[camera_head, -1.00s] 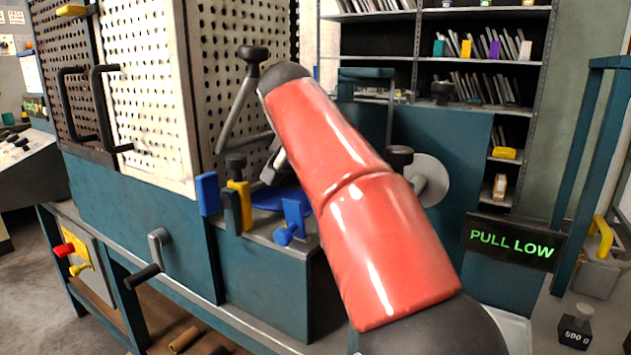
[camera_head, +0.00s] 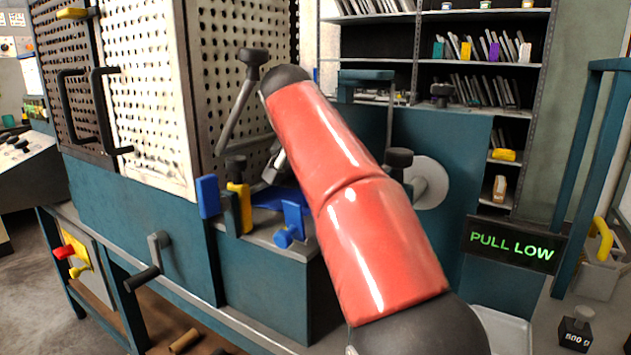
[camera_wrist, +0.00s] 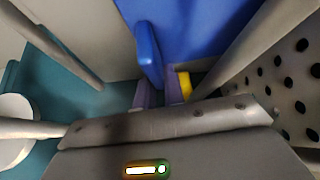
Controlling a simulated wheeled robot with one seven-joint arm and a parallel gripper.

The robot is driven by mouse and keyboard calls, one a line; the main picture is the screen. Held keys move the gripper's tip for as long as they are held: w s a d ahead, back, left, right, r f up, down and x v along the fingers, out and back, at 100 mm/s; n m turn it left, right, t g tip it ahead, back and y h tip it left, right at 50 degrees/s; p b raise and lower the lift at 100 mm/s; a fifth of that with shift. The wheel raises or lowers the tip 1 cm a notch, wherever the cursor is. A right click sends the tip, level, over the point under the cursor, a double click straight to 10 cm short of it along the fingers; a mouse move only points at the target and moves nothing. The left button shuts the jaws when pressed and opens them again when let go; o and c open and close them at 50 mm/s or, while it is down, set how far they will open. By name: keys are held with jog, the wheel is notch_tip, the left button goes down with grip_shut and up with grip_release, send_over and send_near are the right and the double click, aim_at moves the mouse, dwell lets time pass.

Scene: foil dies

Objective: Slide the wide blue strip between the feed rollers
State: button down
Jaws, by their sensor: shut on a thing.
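The wide blue strip (camera_head: 268,199) lies low over the grey deck behind the blue clamp, partly hidden by my red arm. In the wrist view the strip (camera_wrist: 205,28) fills the upper middle as a broad blue sheet. My gripper (camera_wrist: 158,93) is shut on it near the strip's near edge; the exact contact is hard to make out. In the head view only a grey piece of my gripper (camera_head: 274,165) shows beside the arm. The feed rollers cannot be made out clearly; my arm hides part of the bench.
A blue block (camera_head: 207,196), a yellow block (camera_head: 241,206) and a blue clamp (camera_head: 291,222) stand along the deck's front. A perforated panel (camera_head: 240,90) rises behind at left. A crank (camera_head: 155,258) sticks out in front. A pale disc (camera_head: 430,182) is right of my arm.

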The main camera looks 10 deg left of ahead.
jog(key=c, duration=1.4)
grip_release()
jog(key=shift+r, duration=0.1)
